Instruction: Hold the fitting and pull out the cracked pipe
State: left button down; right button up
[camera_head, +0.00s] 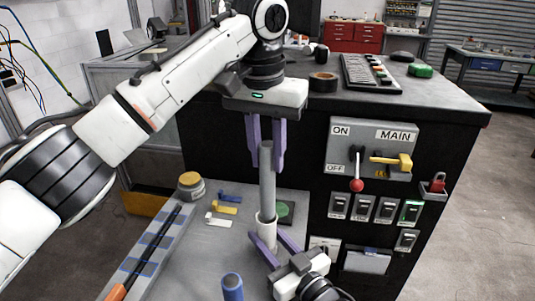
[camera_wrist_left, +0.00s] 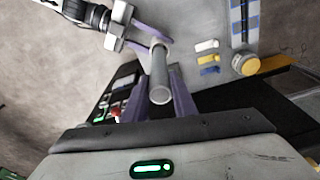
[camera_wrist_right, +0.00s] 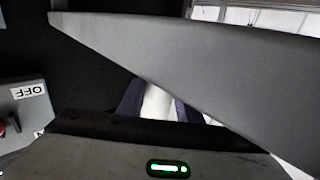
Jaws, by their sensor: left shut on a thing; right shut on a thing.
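The grey pipe (camera_head: 267,190) stands upright in the white fitting (camera_head: 267,232) on the grey work surface. My left gripper (camera_head: 266,160) points down from above and is shut on the upper part of the pipe. In the left wrist view the pipe (camera_wrist_left: 160,75) shows end-on between the purple fingers. My right gripper (camera_head: 276,247) comes in low from the front right and is shut on the fitting. In the right wrist view the white fitting (camera_wrist_right: 157,101) shows between the purple fingers, partly hidden behind a large grey shape. No crack is visible on the pipe.
A green disc (camera_head: 286,209) lies close behind the fitting. Small coloured pieces (camera_head: 224,209) and a yellow-topped can (camera_head: 190,184) lie left. A blue cylinder (camera_head: 232,286) stands in front.

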aim_at(268, 144)
pick_arm(q)
jog(key=shift+r, duration=1.5)
pick_arm(e)
jog(key=o, duration=1.1)
